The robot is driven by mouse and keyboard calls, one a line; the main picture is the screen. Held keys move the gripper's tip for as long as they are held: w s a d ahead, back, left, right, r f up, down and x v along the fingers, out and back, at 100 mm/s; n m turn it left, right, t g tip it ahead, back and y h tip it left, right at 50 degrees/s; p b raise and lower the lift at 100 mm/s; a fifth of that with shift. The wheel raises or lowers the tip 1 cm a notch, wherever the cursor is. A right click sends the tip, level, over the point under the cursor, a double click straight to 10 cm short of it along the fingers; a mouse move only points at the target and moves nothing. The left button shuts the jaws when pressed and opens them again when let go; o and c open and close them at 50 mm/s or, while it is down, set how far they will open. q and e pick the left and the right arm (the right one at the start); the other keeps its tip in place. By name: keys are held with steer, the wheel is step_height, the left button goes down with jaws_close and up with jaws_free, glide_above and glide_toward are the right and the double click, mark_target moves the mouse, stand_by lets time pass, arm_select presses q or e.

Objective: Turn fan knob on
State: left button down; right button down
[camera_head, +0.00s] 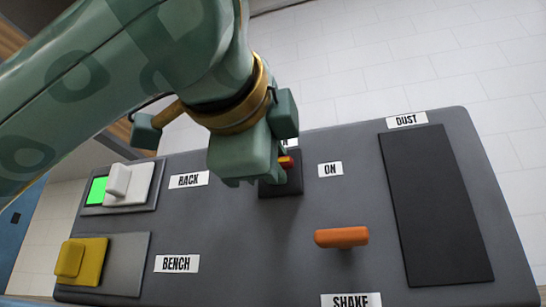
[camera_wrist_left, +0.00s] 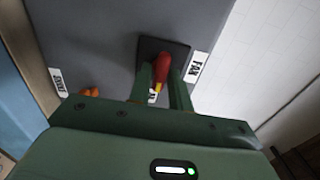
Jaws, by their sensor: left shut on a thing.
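The fan knob is red with a small yellow part. In the wrist view the knob (camera_wrist_left: 161,68) stands on a dark square plate (camera_wrist_left: 152,46) beside the FAN label (camera_wrist_left: 195,66). In the head view only a bit of the red knob (camera_head: 286,163) shows past my gripper; its dark plate (camera_head: 283,189) is partly covered. An ON label (camera_head: 330,169) lies to the right of the plate. My left gripper (camera_head: 262,172) is over the plate and shut on the knob; its fingers (camera_wrist_left: 163,80) flank it in the wrist view. My right gripper is not seen.
The grey panel (camera_head: 225,245) also bears an orange handle (camera_head: 341,237), a white switch (camera_head: 127,182) by RACK, a yellow switch (camera_head: 82,261) by BENCH, and a long dark strip (camera_head: 434,205) under DUST. Bare panel lies between the knob and the orange handle.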

arm_select(q)
steer(key=shift+f, duration=0.1)
steer(key=c, duration=1.4)
jaws_free()
steer(key=shift+c, duration=0.2)
steer(key=shift+s, duration=0.1)
steer(key=b+v, duration=0.5)
steer(key=v, duration=1.1)
steer(key=shift+s, duration=0.1)
